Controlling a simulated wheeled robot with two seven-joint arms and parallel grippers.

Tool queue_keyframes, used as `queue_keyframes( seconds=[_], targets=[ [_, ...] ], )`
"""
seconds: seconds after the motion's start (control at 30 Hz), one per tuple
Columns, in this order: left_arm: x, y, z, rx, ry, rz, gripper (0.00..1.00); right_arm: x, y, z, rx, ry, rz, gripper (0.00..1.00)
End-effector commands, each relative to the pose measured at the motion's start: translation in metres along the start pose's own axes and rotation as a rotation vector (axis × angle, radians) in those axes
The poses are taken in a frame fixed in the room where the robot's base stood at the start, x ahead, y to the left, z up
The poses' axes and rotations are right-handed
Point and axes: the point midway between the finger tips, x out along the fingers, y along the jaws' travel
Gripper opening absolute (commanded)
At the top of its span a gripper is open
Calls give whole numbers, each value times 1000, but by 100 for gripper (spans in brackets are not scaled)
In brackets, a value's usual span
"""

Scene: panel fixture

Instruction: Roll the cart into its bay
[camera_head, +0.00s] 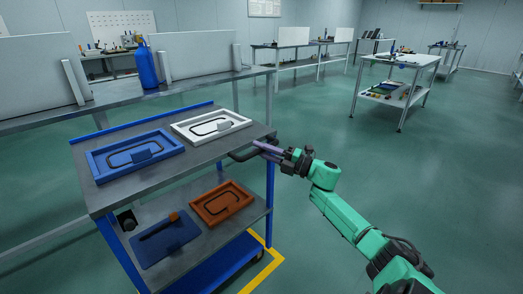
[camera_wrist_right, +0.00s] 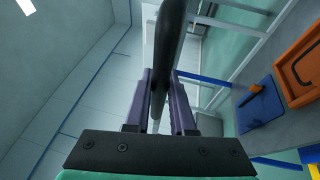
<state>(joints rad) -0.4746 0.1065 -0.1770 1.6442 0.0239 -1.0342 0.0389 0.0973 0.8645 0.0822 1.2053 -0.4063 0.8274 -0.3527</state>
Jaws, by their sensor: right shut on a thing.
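The cart (camera_head: 100,200) has a blue frame and two grey shelves, and stands at the left in the head view, in front of a long workbench. Its black handle (camera_head: 238,156) sticks out at the right end of the top shelf. My right gripper (camera_head: 266,150) is shut on this handle. In the right wrist view the dark handle bar (camera_wrist_right: 170,40) runs between the purple fingers (camera_wrist_right: 160,100). Yellow floor tape (camera_head: 269,268) shows by the cart's near right corner; the rest of any bay outline is hidden. My left gripper is in neither view.
The top shelf carries a blue tray (camera_head: 104,172) and a white tray (camera_head: 237,122). The lower shelf carries an orange tray (camera_head: 242,202) and a blue mat (camera_head: 150,250). The long workbench (camera_head: 200,84) stands behind the cart. Open green floor (camera_head: 400,190) lies to the right.

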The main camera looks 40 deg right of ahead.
Motion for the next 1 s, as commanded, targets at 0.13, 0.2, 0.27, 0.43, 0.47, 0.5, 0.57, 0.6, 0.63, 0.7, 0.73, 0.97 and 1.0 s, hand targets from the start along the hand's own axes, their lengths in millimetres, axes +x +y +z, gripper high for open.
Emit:
queue_keyframes(
  seconds=[0.13,0.2,0.27,0.43,0.47,0.5,0.57,0.6,0.63,0.7,0.73,0.97,1.0],
  targets=[
    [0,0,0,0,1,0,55,0,-1,-2,0,5,-2,45],
    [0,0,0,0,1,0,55,0,-1,-2,0,4,-2,52],
    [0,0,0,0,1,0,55,0,-1,-1,0,4,-1,52],
    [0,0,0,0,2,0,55,0,-1,-1,0,3,-1,52],
    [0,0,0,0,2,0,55,0,-1,-1,0,3,-1,52],
    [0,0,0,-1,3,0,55,-2,-1,-1,0,3,-2,52],
    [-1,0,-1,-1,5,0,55,-6,-2,-1,1,2,-3,52],
    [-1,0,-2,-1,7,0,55,-11,-2,-1,2,2,-3,52],
    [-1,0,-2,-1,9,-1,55,-16,-2,-1,2,1,-4,52],
    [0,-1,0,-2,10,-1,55,-30,-2,-1,2,2,-6,52],
    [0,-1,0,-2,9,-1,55,-37,-2,-1,3,1,-6,52],
    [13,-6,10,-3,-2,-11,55,-102,-2,-1,3,1,-6,52],
    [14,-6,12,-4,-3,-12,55,-113,-2,-1,2,0,-6,52]
  ],
)
